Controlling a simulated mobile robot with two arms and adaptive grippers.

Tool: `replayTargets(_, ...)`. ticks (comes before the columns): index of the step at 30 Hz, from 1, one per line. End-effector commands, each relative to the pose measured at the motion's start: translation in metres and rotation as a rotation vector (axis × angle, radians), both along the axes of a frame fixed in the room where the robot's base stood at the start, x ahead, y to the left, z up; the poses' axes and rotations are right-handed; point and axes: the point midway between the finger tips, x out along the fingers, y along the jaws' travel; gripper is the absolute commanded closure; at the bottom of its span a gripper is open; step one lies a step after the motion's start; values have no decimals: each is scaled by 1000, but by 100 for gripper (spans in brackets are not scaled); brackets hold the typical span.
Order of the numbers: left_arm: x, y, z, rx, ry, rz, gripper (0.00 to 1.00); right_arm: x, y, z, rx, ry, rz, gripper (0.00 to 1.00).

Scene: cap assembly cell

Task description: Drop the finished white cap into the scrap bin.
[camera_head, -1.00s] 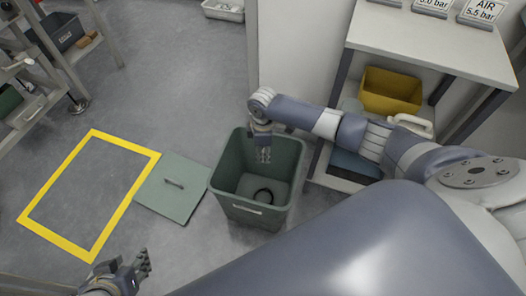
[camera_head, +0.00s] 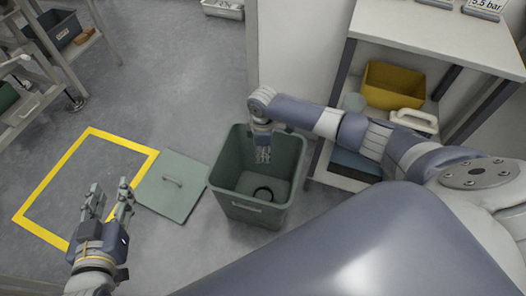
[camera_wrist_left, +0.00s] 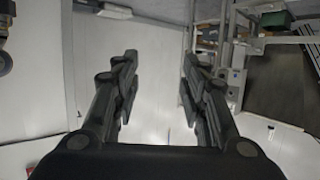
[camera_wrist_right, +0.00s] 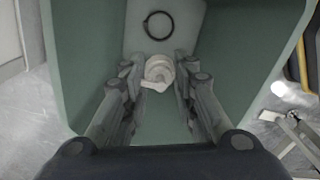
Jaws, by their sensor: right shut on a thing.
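The scrap bin (camera_head: 251,205) is a green, open-topped bin standing on the floor in the middle of the head view. My right gripper (camera_head: 263,156) points down over its opening. In the right wrist view the white cap (camera_wrist_right: 159,72) sits between the fingertips of my right gripper (camera_wrist_right: 158,85), which is shut on it. The bin's green wall (camera_wrist_right: 80,50) surrounds it there. In the head view the cap is hard to make out. My left gripper (camera_head: 108,192) is open and empty, left of the bin; its spread fingers also show in the left wrist view (camera_wrist_left: 157,85).
A black ring (camera_wrist_right: 158,25) lies on the bin floor. A green lid (camera_head: 172,187) with a handle lies left of the bin, beside a yellow floor outline (camera_head: 97,133). A shelf table (camera_head: 440,38) with a yellow bin (camera_head: 391,86) stands to the right.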

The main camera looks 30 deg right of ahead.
Motion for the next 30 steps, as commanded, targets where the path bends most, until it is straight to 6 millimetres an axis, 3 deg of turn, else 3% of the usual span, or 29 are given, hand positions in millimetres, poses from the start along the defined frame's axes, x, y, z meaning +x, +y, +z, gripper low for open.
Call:
replayTargets(12, 16, -12, 50, -65, -262, -17, 60, 0, 0, -10, 0, 0, 0, 81)
replayTargets(27, 17, -14, 63, -81, -321, -21, 60, 0, 0, -11, 0, 0, 0, 81)
replayTargets(28, 17, -14, 63, -81, -321, -21, 60, 0, 0, -11, 0, 0, 0, 67)
replayTargets(30, 17, -14, 63, -81, -321, -21, 60, 0, 0, -11, 0, 0, 0, 51)
